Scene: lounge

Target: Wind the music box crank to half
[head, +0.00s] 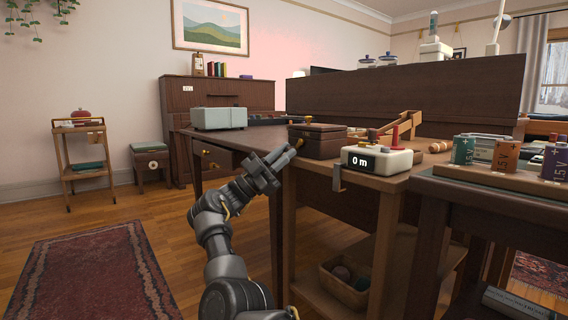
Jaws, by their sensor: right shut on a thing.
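The music box (318,141) is a dark brown wooden box on the table, left of a white device. A small brass-coloured part of its crank (299,143) shows at its left side. My right gripper (292,152) reaches up from below to that side, with its dark fingers closed on the crank. The fingers hide most of the crank, so its angle cannot be read. My left gripper is not in view.
A white device (377,159) showing "0 m" stands right of the box, near the table edge. A wooden ramp (398,126) is behind it. A grey-green box (219,118) stands farther left. Large batteries (505,153) stand at the right.

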